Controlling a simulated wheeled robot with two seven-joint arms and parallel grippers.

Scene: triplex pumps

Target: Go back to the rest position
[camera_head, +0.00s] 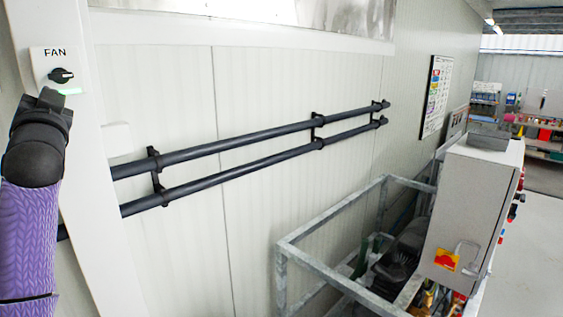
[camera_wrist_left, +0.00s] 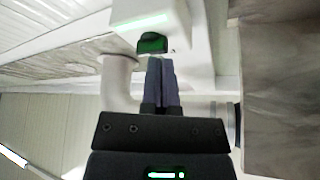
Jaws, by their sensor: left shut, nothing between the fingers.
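My left arm, in a purple sleeve, comes up the left side of the head view. Its dark gripper (camera_head: 52,97) is just below the white fan switch box (camera_head: 40,62), which is labelled FAN and has a black knob (camera_head: 61,75). In the left wrist view the two fingers of the gripper (camera_wrist_left: 161,62) lie together, shut and empty. Their tips point at the dark knob with a green glow (camera_wrist_left: 152,43) under the white box (camera_wrist_left: 150,14). The tips look very close to the knob; I cannot tell if they touch. My right gripper is not in view.
The switch box is on a white post (camera_head: 95,200). Two dark pipes (camera_head: 240,142) run along the panelled wall to its right. A galvanised frame (camera_head: 330,272) and a grey control cabinet (camera_head: 465,215) stand at the lower right. Open floor (camera_head: 535,250) lies beyond the cabinet.

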